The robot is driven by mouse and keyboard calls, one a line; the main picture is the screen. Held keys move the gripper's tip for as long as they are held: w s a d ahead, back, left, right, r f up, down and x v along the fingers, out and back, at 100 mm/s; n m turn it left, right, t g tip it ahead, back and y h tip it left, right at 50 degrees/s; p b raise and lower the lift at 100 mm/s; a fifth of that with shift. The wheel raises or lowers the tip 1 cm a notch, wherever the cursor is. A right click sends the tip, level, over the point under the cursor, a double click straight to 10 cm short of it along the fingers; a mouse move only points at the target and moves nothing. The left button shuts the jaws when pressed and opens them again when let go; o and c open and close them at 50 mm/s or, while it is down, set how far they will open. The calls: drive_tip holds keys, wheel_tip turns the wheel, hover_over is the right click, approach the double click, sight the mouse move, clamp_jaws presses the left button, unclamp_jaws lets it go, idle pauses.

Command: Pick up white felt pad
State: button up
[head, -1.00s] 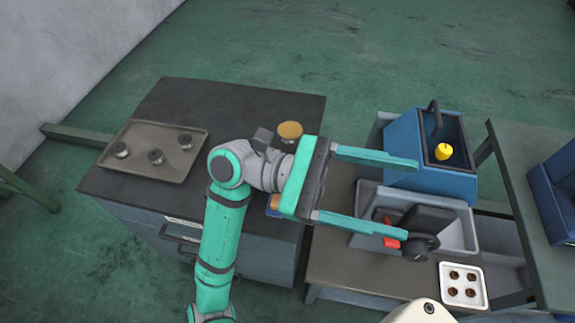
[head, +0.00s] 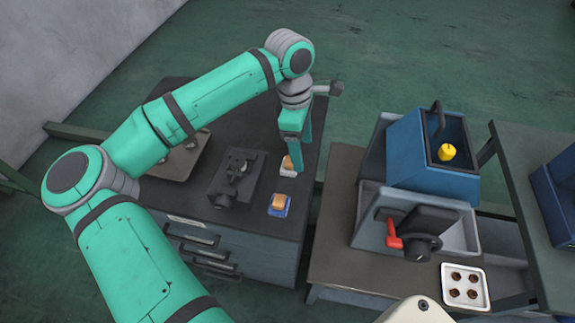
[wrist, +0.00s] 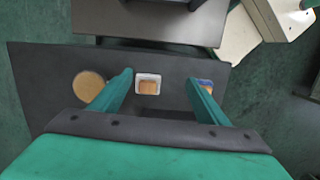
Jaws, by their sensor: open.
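The white felt pad (head: 286,172) lies on the dark cabinet top, with a small tan block on it. In the wrist view the white pad (wrist: 148,77) shows between the two fingers, nearer the left one. My gripper (head: 309,175) is open and points down over the cabinet top beside the pad. In the wrist view my gripper (wrist: 159,77) has nothing between its fingers at their own height. How far the fingertips are above the pad is hard to tell. A blue pad (head: 279,211) with a tan block lies nearer the cabinet's front; the right finger partly hides it in the wrist view.
A black clamp-like device (head: 238,177) stands left of the pads. A tray (head: 190,160) lies farther left, partly behind my arm. A round tan disc (wrist: 88,85) is beside the left finger. A side table (head: 340,255) carries a blue bin (head: 405,165) and a white tray (head: 483,283).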

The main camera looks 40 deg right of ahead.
sight(290, 165)
drive_tip(key=shift+t+y, duration=0.4)
drive_tip(key=shift+t, duration=0.3)
drive_tip(key=w, duration=0.2)
drive_tip(key=w+a, duration=0.1)
drive_tip(key=w, duration=0.1)
drive_tip(key=shift+r, duration=0.3)
wheel_tip(290, 165, down, 11)
drive_tip(key=shift+d+r, duration=0.1)
drive_tip(key=shift+r, duration=0.1)
drive_tip(key=c, duration=1.1)
